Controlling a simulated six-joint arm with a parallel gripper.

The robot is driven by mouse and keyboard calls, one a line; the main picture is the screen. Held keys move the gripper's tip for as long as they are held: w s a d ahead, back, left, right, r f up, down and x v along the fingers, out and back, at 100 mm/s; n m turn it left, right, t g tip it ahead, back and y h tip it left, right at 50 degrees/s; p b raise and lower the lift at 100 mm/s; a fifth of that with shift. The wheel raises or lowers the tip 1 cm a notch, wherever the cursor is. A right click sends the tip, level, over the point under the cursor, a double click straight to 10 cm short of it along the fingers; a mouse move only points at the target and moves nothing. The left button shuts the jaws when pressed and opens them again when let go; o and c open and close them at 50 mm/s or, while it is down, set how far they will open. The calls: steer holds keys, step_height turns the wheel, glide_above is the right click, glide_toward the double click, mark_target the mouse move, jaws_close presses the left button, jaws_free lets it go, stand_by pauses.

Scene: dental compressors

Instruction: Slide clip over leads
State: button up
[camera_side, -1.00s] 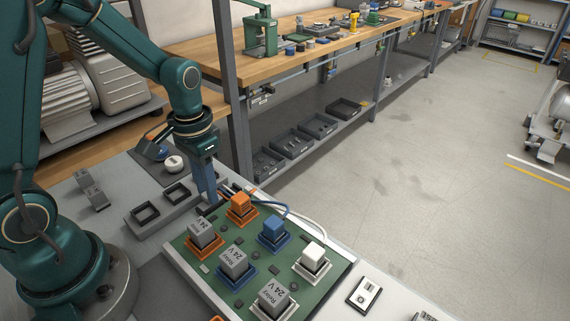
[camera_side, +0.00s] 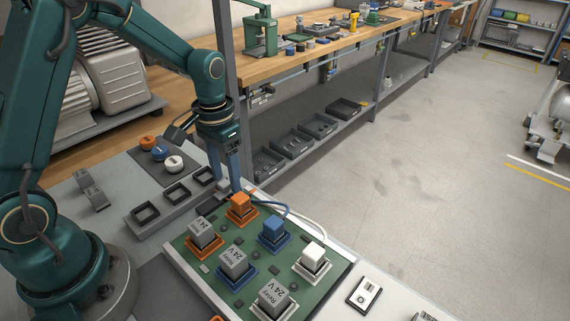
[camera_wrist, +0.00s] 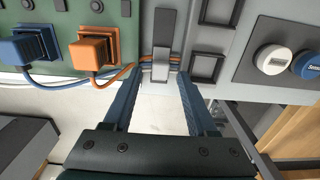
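The clip (camera_wrist: 163,42) is a grey bar with a bright metal end, in the upper middle of the wrist view. The orange and blue leads (camera_wrist: 128,73) run from the board to its metal end and pass at or under it; I cannot tell how it sits on them. In the side view the blue lead (camera_side: 276,204) and white lead (camera_side: 312,222) curve behind the board's sockets. My gripper (camera_wrist: 162,72) has its two blue fingers apart, one on each side of the clip's end, with visible gaps. In the side view my gripper (camera_side: 230,188) points down at the board's far corner.
A grey block with square recesses (camera_side: 176,192) and a plate of round buttons (camera_side: 173,164) stand to the left.

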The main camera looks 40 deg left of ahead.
mark_target(228, 181)
steer(key=shift+r, duration=2.55)
steer(key=shift+w+d+r, duration=0.1)
steer(key=shift+r, duration=0.25)
steer(key=s+d+r+t, duration=0.3)
steer(key=s+r+t, duration=0.15)
steer(key=r, duration=0.35)
steer(key=s+d+f+t, duration=0.1)
steer(key=s+d, duration=0.1)
steer(key=s, duration=0.7)
steer(key=shift+d, duration=0.15)
